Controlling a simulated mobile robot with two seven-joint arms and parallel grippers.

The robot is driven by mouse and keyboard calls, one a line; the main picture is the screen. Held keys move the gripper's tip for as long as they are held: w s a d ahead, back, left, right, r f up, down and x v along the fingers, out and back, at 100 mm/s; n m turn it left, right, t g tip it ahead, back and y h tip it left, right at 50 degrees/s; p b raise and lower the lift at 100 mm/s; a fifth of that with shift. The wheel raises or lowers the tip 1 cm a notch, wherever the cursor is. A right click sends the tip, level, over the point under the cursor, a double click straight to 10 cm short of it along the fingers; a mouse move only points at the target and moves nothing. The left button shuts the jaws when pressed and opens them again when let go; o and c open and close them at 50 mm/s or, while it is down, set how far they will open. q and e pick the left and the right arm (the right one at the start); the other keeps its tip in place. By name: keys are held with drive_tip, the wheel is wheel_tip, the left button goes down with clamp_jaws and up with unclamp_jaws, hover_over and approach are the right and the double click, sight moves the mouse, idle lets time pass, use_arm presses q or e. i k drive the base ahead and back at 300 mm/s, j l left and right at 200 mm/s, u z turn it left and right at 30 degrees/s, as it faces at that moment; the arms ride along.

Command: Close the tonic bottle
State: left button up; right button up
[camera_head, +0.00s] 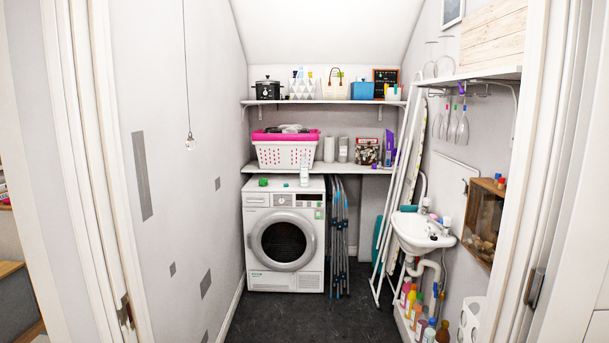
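A slim pale bottle (304,172) stands upright on top of the white dryer (284,258), near its right side. It may be the tonic bottle; its label and whether its mouth is open or capped are too small to tell. A very small green piece (286,184), which could be a cap, lies on the dryer top left of the bottle. A larger green object (263,182) sits farther left on the dryer top. Neither of my grippers is in view.
A doorway frames the small room, with clear dark floor (300,320) before the dryer. Folded drying racks (338,235) stand right of it. A shelf (300,168) with a laundry basket (285,152) hangs above. A sink (423,232) and several floor bottles (410,297) are at right.

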sight(303, 165)
drive_tip(key=i+l+u, duration=0.1)
drive_tip(key=i, duration=0.45)
drive_tip(key=i+l, duration=0.25)
drive_tip(key=i, duration=0.25)
drive_tip(key=i+l+u, duration=0.15)
drive_tip(key=i, duration=0.35)
drive_tip(key=i+l+u, duration=0.1)
drive_tip(key=i+l, duration=0.15)
drive_tip(key=i, duration=0.3)
drive_tip(key=i+l, duration=0.3)
drive_tip(key=i, duration=0.2)
drive_tip(key=i+l+u, duration=0.15)
drive_tip(key=i+l, duration=0.15)
drive_tip(key=i, duration=0.2)
drive_tip(key=i+j+u, duration=0.1)
drive_tip(key=i+u, duration=0.15)
drive_tip(key=i, duration=0.7)
drive_tip(key=i+l+u, duration=0.1)
drive_tip(key=i+u, duration=0.2)
drive_tip(key=i, duration=0.65)
